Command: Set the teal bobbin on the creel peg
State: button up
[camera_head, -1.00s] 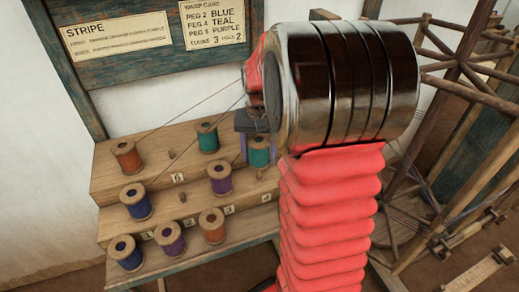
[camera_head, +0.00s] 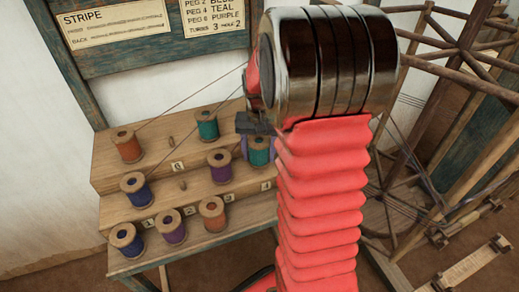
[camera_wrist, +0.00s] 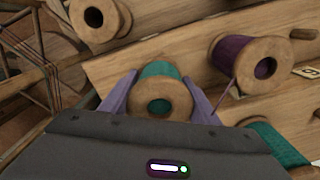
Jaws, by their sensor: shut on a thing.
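My gripper (camera_wrist: 152,95) is shut on a teal bobbin (camera_wrist: 157,88), with a pale purple finger on each side of it. In the head view this held bobbin (camera_head: 258,152) is at the right end of the creel's middle step, above the tag that seems to read 4. Its top end shows; whether it sits on a peg or hangs above it is hidden. The stepped wooden creel (camera_head: 240,192) carries several other bobbins. A second teal bobbin (camera_head: 207,125) stands on the top step and shows at the lower right in the wrist view (camera_wrist: 275,142).
A purple bobbin (camera_wrist: 245,65) stands beside the held one, with a thread near it. An orange bobbin (camera_head: 211,213) is on the lowest step. Bare pegs (camera_head: 181,183) show on the creel. Threads run above it. A wooden frame (camera_head: 460,65) stands at right.

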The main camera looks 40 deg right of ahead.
jog(key=shift+f, duration=0.85)
jog(key=o, duration=1.2)
jog(key=o, duration=0.4)
